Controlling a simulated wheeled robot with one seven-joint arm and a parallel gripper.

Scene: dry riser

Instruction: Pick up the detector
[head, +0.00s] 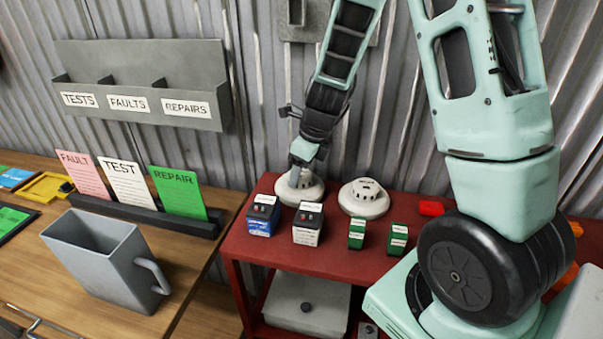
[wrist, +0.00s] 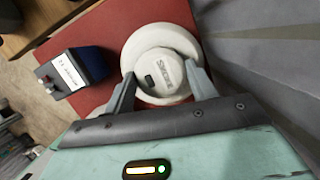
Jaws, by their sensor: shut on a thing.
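A round white detector (head: 287,192) sits at the back left of the red shelf top, and it also shows in the wrist view (wrist: 160,62). My gripper (head: 300,175) points down onto it. In the wrist view my gripper (wrist: 160,85) has one finger on each side of the detector's raised middle and is shut on it. The wide base still looks level with the red surface; I cannot tell whether it is touching. A second white detector (head: 364,198) stands to the right, free of my gripper.
A blue box (head: 263,216), a white box (head: 307,223) and two small green boxes (head: 357,233) stand in front of the detectors. A red item (head: 431,208) lies further right. A corrugated wall (head: 400,110) rises close behind. A wooden bench (head: 190,275) with a grey jug (head: 110,262) is left.

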